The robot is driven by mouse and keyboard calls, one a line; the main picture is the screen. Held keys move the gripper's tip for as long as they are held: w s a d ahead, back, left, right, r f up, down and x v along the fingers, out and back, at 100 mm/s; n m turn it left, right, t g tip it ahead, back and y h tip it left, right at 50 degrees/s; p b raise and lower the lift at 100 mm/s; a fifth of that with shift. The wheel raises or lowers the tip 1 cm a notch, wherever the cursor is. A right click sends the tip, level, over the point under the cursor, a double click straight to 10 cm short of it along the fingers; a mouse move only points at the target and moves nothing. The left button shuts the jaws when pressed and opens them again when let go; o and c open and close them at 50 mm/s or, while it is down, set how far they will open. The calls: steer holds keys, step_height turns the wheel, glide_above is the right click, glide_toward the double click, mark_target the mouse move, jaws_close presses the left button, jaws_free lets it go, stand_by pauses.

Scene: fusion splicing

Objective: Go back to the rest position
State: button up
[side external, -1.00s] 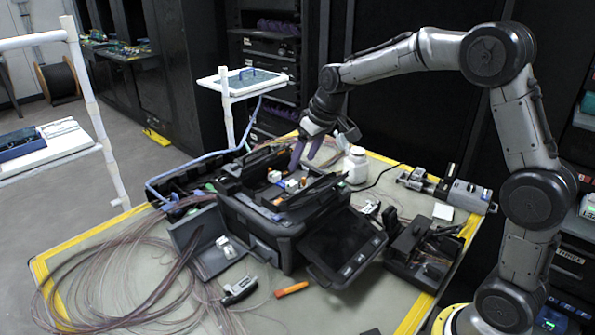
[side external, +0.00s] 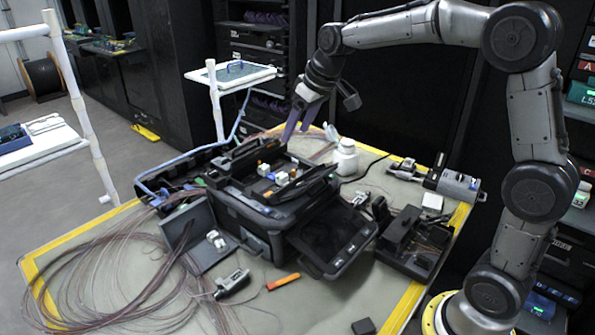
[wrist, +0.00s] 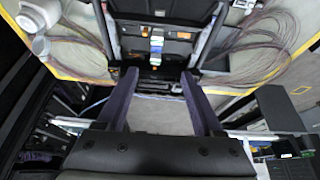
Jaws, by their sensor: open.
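My gripper (side external: 303,124) hangs above the back of the fusion splicer (side external: 262,215) in the side view, its purple fingers pointing down and apart. In the wrist view my gripper (wrist: 158,75) is open, with nothing between its two fingers. The splicer stands on the table with its lid flaps up, and small white and orange parts (side external: 275,175) show inside it. The splicer also shows at the top of the wrist view (wrist: 180,18), beyond the fingertips.
A white bottle (side external: 345,158) stands right of the splicer. A black tool (side external: 415,240) and a grey device (side external: 450,184) lie further right. Loose fibre coils (side external: 110,275) cover the table's left. An orange piece (side external: 283,281) lies in front. A white stand (side external: 230,77) rises behind.

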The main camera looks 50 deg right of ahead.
steer(key=s+a+r+t, duration=0.1)
steer(key=s+a+r, duration=0.2)
steer(key=s, duration=0.5)
steer(key=s+a+r+t, duration=0.15)
steer(key=s+r, duration=0.25)
steer(key=s, duration=0.5)
steer(key=s+a+f+g, duration=0.1)
steer(key=s+f+g, duration=0.1)
steer(key=s+f, duration=0.7)
steer(key=s, duration=0.4)
steer(key=shift+s+f, duration=0.3)
steer(key=shift+f, duration=0.1)
steer(key=shift+a, duration=0.1)
